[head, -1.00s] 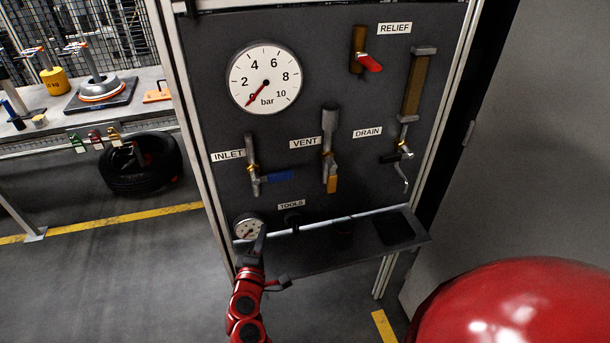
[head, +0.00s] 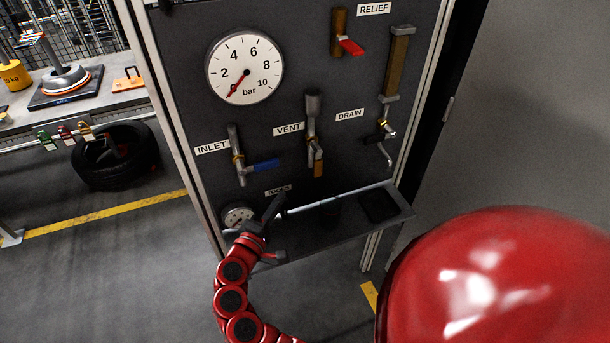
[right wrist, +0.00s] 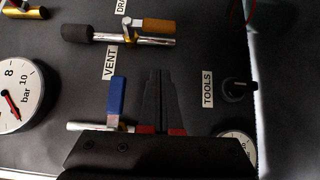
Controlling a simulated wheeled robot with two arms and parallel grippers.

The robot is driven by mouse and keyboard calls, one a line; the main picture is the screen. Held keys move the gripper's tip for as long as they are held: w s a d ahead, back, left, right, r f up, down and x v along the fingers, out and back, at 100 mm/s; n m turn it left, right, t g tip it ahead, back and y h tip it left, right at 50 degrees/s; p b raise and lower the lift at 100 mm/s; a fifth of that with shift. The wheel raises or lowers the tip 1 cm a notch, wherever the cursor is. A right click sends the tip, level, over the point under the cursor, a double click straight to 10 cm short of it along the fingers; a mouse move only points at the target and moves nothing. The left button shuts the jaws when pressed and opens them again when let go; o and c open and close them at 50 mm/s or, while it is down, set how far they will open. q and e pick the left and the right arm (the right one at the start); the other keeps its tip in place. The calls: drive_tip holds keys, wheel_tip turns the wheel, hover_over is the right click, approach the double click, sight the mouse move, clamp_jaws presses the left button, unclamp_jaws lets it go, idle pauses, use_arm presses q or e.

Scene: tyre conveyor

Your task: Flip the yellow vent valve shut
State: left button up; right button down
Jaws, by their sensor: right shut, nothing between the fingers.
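The yellow vent valve handle (head: 318,168) hangs down, in line with its vertical grey pipe, beside the VENT label (head: 288,129). In the right wrist view the yellow handle (right wrist: 159,25) lies along the pipe at the top. My right gripper (head: 276,204) is shut and empty, in front of the lower panel, below and left of the yellow handle and apart from it. In the right wrist view its fingers (right wrist: 158,80) are together, just right of the blue handle. My left gripper is not in view.
The blue inlet handle (head: 264,165) sticks out sideways, close above the right gripper. The drain valve (head: 383,135) is right of the vent, and the red relief handle (head: 351,47) is above. A shelf (head: 335,225) juts out below. The large gauge (head: 245,68) reads near zero.

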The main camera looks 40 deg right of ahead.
sight(316, 159)
drive_tip(key=w+d+p, duration=0.3)
drive_tip(key=d+p, duration=0.1)
drive_tip(key=d, duration=0.6)
drive_tip(key=shift+d+p, duration=0.15)
drive_tip(key=shift+p, duration=0.25)
